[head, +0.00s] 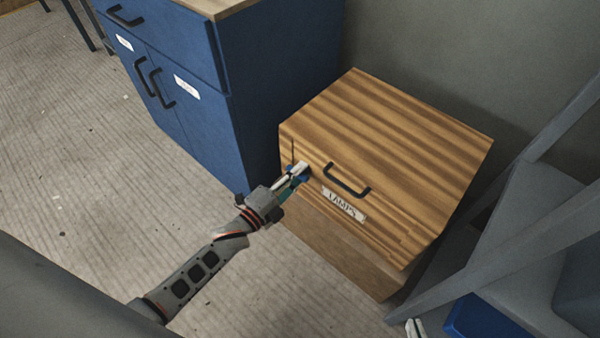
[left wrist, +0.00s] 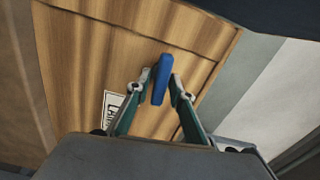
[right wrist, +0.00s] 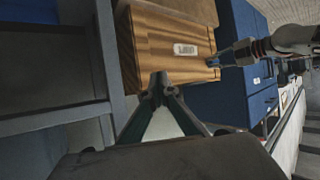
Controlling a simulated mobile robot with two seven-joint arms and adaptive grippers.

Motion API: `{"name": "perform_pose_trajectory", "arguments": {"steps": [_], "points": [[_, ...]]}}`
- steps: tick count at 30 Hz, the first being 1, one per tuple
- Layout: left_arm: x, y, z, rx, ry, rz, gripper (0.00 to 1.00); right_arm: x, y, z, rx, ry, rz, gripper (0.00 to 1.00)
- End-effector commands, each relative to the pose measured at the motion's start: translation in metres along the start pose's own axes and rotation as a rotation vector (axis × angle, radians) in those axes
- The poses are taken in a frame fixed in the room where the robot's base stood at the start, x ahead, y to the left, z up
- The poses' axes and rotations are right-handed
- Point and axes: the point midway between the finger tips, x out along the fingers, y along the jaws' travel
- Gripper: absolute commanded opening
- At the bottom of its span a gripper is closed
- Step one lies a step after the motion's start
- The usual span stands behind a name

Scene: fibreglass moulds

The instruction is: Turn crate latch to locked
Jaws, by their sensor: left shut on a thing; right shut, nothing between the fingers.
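The wooden crate (head: 400,150) has a striped top and a front with a black handle (head: 346,180) and a white label (head: 343,204) that seems to read "LAMPS". My left gripper (head: 298,172) is at the left end of that front, shut on the blue latch (left wrist: 160,80). In the left wrist view the latch stands between the two fingertips, its long side roughly along the fingers' direction. In the head view the fingers mostly hide it. My right gripper (right wrist: 161,84) is shut and empty, away from the crate (right wrist: 165,50), which lies beyond it in the right wrist view.
A blue cabinet (head: 265,90) with black handles stands left of the crate. A grey shelf frame (head: 480,255) stands close on the right, with a blue item (head: 490,318) low by it. A grey wall is behind. The floor (head: 100,180) in front of the cabinet is mostly clear.

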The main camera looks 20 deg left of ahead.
Motion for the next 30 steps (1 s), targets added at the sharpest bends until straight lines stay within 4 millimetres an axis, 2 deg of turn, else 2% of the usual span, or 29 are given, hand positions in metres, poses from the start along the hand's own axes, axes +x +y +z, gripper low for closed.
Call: {"name": "perform_pose_trajectory", "arguments": {"steps": [10,25,26,30], "points": [[-0.0011,0.0032,0.0003,0.119,-0.001,0.003,0.00,0.0014,-0.0046,-0.0028,0.013,0.009,-0.009,0.00],[-0.0007,0.0023,0.0005,0.135,-0.001,0.002,0.00,0.0027,-0.0039,-0.0072,0.009,0.019,-0.010,0.00],[-0.0007,0.0023,0.0004,0.135,-0.001,0.002,0.27,0.0026,-0.0038,-0.0069,0.009,0.019,-0.010,0.00],[-0.0006,0.0020,0.0004,0.135,-0.001,0.002,0.29,0.0014,-0.0033,-0.0046,0.008,0.013,-0.010,0.00]]}}
